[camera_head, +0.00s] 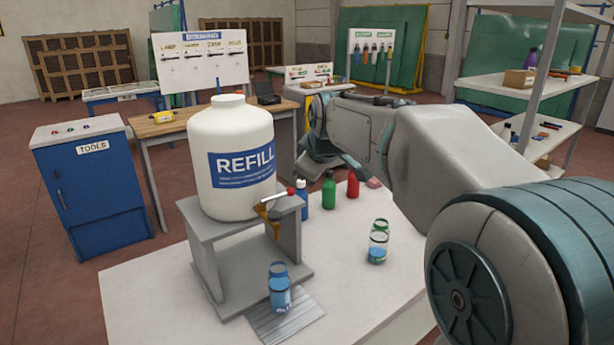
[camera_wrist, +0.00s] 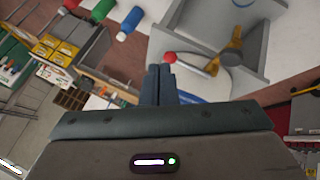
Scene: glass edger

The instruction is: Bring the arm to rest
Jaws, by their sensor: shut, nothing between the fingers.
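My arm reaches in from the right of the head view and crosses above the white table (camera_head: 345,300). Its wrist is bent behind the small bottles, to the right of the white REFILL jug (camera_head: 228,150). In the wrist view my gripper (camera_wrist: 160,72) is shut and empty, its two fingers side by side. The jug's tap (camera_head: 275,200) with a red-tipped lever lies ahead of the fingers in the wrist view (camera_wrist: 232,52). I see no contact between the fingers and anything.
The jug stands on a grey stand (camera_head: 205,258). A bottle of blue liquid (camera_head: 280,290) is on the ribbed plate below the tap. A green-banded clear bottle (camera_head: 378,242) and blue (camera_head: 302,200), green (camera_head: 329,192) and red (camera_head: 353,185) bottles stand right. Shelves (camera_head: 530,95) are at far right.

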